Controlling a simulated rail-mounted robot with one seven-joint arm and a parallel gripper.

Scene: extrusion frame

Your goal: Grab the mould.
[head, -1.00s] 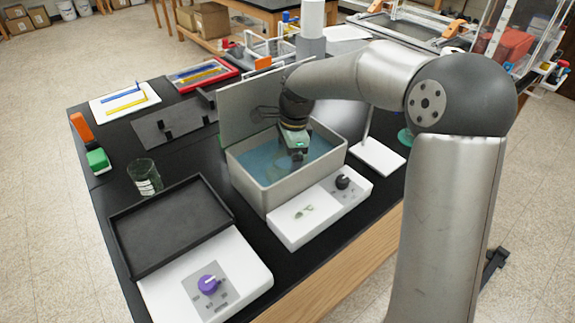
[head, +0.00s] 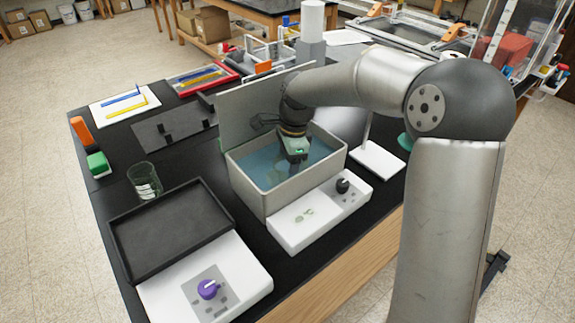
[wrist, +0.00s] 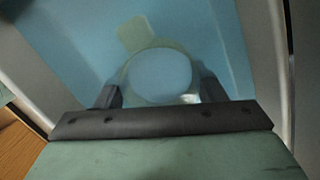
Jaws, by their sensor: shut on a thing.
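The mould (wrist: 158,72) is a pale, translucent round piece with a tab on its far side. In the wrist view it sits between the two dark fingers of my gripper (wrist: 160,92), which is shut on it. In the head view my gripper (head: 294,156) points down into the open water bath (head: 262,172), a grey box with blue water. The fingers and the mould are mostly hidden there by the gripper body and the water. The bath's walls also show in the wrist view (wrist: 248,45).
The bath's raised lid (head: 245,108) stands behind it. A white control panel with a black knob (head: 342,186) is at its front. A glass beaker (head: 145,181), a black tray (head: 170,230) and a purple-knobbed unit (head: 210,288) are to the left. A white stand base (head: 377,162) is at right.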

